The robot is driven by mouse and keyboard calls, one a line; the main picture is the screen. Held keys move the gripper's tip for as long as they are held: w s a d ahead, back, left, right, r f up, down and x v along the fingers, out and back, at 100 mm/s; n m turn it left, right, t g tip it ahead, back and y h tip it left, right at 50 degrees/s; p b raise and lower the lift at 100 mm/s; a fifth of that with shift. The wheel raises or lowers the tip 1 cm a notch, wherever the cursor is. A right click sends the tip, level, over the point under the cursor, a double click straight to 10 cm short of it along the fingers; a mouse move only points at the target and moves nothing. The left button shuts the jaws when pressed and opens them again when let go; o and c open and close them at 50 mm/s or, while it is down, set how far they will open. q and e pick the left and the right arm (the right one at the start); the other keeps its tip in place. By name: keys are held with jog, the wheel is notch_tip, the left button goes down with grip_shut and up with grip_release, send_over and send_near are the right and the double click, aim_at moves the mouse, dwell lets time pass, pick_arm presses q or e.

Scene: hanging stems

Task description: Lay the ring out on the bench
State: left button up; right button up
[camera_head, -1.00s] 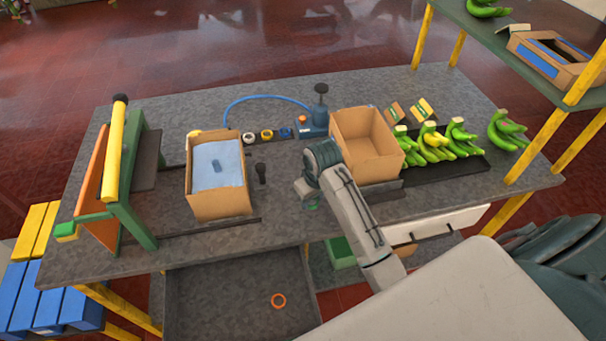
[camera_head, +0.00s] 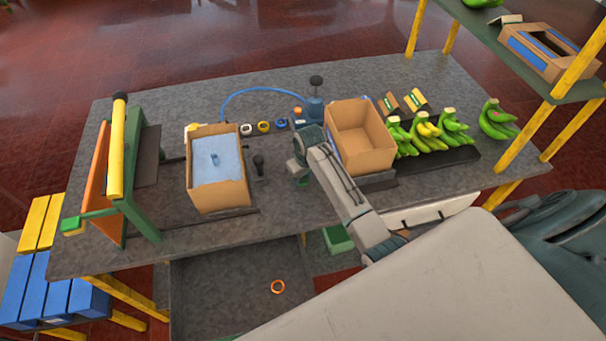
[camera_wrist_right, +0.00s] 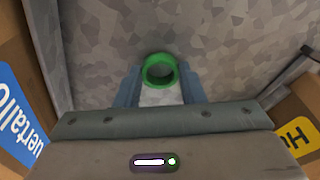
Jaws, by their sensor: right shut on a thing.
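My right gripper (camera_wrist_right: 160,90) is shut on a green ring (camera_wrist_right: 160,84), which sits between its two fingertips with the grey bench top behind it. I cannot tell how high the ring is above the bench. An orange ring (camera_head: 278,293) lies in the grey tray (camera_head: 215,290) below the bench's front edge. My left gripper is not in view.
An open box (camera_head: 357,165) stands right of the gripper; a box with blue lining (camera_head: 218,195) stands left, with a dark knob (camera_head: 258,163) beside it. Small rings (camera_head: 263,127) and a blue pump-like device (camera_head: 312,108) are behind. Bananas (camera_head: 430,138) are at right.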

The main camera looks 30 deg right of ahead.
aim_at(306, 182)
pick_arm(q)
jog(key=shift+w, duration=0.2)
pick_arm(e)
jog(key=shift+f, duration=0.15)
jog(key=o, duration=0.9)
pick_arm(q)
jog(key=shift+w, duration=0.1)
pick_arm(e)
jog(key=shift+o, duration=0.2)
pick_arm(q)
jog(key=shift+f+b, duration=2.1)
pick_arm(e)
notch_tip(306, 182, up, 12)
jog(key=s, duration=0.1)
jog(key=shift+s, duration=0.35)
jog(key=shift+d, duration=0.1)
